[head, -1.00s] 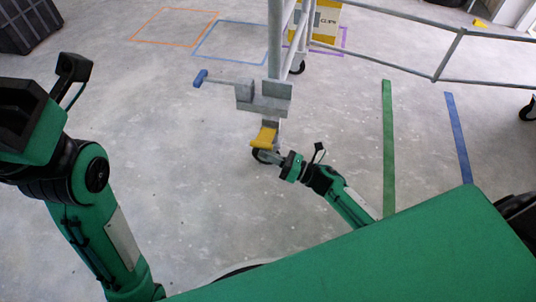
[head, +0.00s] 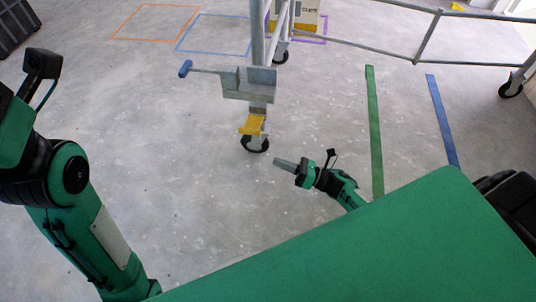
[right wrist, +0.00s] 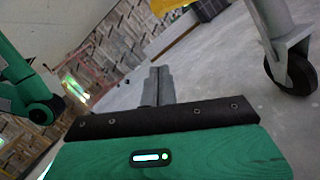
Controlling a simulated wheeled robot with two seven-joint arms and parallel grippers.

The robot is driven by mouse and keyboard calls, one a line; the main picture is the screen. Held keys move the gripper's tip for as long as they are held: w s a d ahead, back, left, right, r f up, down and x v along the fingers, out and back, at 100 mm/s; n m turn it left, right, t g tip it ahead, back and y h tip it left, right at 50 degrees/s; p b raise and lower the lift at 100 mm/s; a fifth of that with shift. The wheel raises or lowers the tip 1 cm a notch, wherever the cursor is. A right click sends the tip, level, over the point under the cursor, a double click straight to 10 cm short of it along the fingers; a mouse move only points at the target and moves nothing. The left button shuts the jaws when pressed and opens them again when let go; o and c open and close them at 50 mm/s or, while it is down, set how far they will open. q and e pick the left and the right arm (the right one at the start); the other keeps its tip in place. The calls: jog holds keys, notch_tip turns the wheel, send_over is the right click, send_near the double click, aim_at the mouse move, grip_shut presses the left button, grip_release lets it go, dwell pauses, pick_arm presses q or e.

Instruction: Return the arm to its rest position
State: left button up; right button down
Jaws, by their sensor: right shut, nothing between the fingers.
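My right gripper (head: 284,163) is shut and empty, held low over the concrete floor, just below and to the right of the caster (head: 256,144) of the panel lift (head: 250,86). A clear gap shows between its fingers and the caster. In the right wrist view the shut fingers (right wrist: 158,84) point away over the floor, and the caster (right wrist: 290,72) stands to their right. The caster's yellow pedal (head: 252,124) sits above the wheel. My left arm is at the left of the head view; its gripper fingers are not visible.
The lift's blue-ended crank handle (head: 186,68) sticks out left. Grey rails run to another caster (head: 511,88) at the right. Green tape (head: 374,130) and blue tape (head: 441,120) mark the floor at right.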

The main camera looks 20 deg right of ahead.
jog(key=shift+s+d+f, duration=0.2)
jog(key=shift+s+d, duration=0.2)
jog(key=shift+d, duration=0.05)
jog(key=shift+r, duration=0.15)
